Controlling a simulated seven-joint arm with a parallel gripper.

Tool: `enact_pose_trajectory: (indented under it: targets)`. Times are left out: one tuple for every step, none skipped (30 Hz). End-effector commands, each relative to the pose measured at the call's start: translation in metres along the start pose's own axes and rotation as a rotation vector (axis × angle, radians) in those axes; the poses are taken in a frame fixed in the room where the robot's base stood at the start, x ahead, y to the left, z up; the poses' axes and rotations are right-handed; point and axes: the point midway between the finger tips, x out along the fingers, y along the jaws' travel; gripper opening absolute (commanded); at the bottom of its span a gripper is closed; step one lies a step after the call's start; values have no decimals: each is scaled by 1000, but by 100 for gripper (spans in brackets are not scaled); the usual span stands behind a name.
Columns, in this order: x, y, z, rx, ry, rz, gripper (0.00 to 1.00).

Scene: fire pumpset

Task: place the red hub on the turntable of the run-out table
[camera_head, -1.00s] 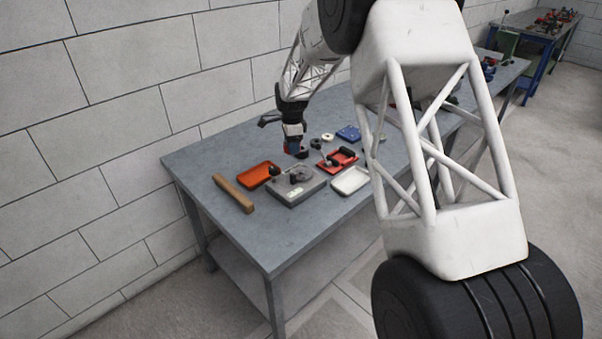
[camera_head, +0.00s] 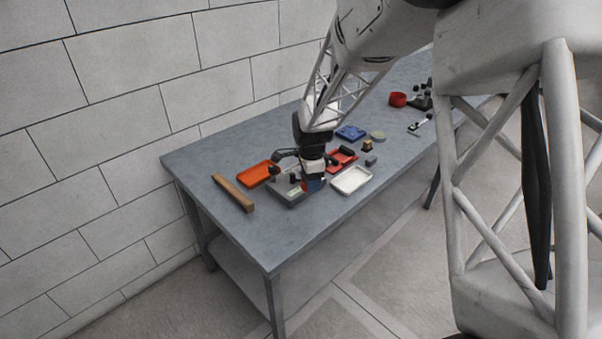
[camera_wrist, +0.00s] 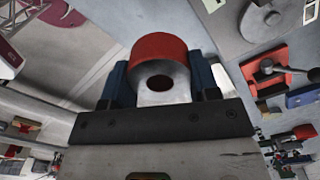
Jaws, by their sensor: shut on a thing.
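The red hub (camera_wrist: 160,48) is held between the blue fingers of my gripper (camera_wrist: 160,82) in the wrist view. Its red rim faces up in that picture, with a pale bored section below it. In the head view my gripper (camera_head: 313,184) is over the right part of the grey box-shaped run-out table (camera_head: 288,201). My gripper and wrist cover much of that box, and the turntable is hidden there.
An orange tray (camera_head: 256,174) and a wooden bar (camera_head: 233,193) lie to the left. A white tray (camera_head: 351,180) and a red fixture (camera_head: 341,159) are close on the right. A blue plate (camera_head: 350,132) and a red cup-like part (camera_head: 397,99) are farther back. The front bench corner is clear.

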Motion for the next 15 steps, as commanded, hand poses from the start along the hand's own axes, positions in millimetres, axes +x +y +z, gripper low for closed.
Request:
enact_pose_trajectory:
  targets:
    - [0,6,0,0,0,0,17]
    - [0,8,0,0,0,0,17]
    - [0,12,-1,0,0,0,17]
    - [1,14,-1,0,0,0,17]
    - [1,15,-1,0,0,0,17]
    - [1,17,-1,0,0,0,17]
    - [1,18,-1,0,0,1,17]
    - [1,18,-1,0,0,1,17]
    - [2,19,-1,0,0,0,17]
    - [2,19,-1,0,0,0,17]
    - [2,19,-1,0,0,0,17]
    - [2,19,-1,0,0,0,17]
    - [2,19,-1,0,0,0,17]
    - [2,19,-1,0,0,0,17]
    - [2,19,-1,0,0,0,17]
